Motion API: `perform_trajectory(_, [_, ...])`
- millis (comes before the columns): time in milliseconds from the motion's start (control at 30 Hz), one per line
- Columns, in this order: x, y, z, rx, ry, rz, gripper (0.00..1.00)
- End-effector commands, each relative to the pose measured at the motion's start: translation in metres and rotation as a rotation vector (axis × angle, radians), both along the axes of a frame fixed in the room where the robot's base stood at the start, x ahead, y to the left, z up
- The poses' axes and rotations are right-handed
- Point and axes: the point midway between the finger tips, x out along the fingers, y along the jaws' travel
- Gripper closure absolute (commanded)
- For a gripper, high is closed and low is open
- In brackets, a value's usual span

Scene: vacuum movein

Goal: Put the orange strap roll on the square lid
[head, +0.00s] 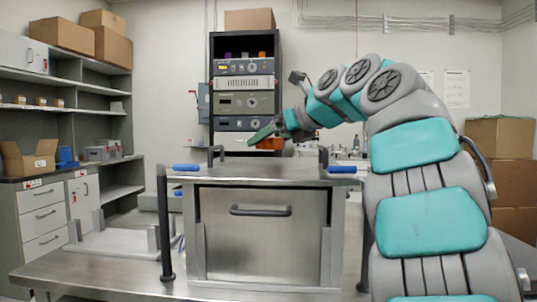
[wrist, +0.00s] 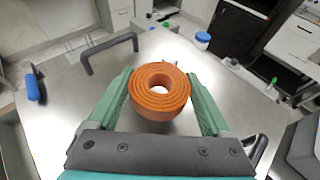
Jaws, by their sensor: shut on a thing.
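The orange strap roll (head: 270,144) is a coiled band. It shows large in the wrist view (wrist: 160,92), upright on its axis between the two green fingers of my gripper (head: 264,137). My gripper is shut on its sides. The square lid (head: 258,174) is the flat metal top of a steel box, with dark handles and blue grips. Its bare surface shows under the roll in the wrist view (wrist: 75,110). The roll is over the lid, towards its back; I cannot tell for sure whether it touches it.
The steel box (head: 262,235) stands on a metal table (head: 90,270). Dark handles rise from the lid, one in the wrist view (wrist: 108,52) left of the roll. An equipment rack (head: 245,95) stands behind. The middle of the lid is clear.

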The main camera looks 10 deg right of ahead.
Motion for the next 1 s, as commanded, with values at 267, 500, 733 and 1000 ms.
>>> perform_trajectory(267, [0.010, 0.000, -0.001, 0.002, 0.000, 0.001, 0.79])
perform_trajectory(500, [0.008, 0.002, -0.010, 0.000, 0.000, 0.002, 0.79])
perform_trajectory(733, [0.008, 0.000, -0.029, 0.001, 0.000, -0.003, 0.79])
perform_trajectory(1000, [0.009, 0.000, -0.036, 0.001, -0.002, 0.001, 0.79])
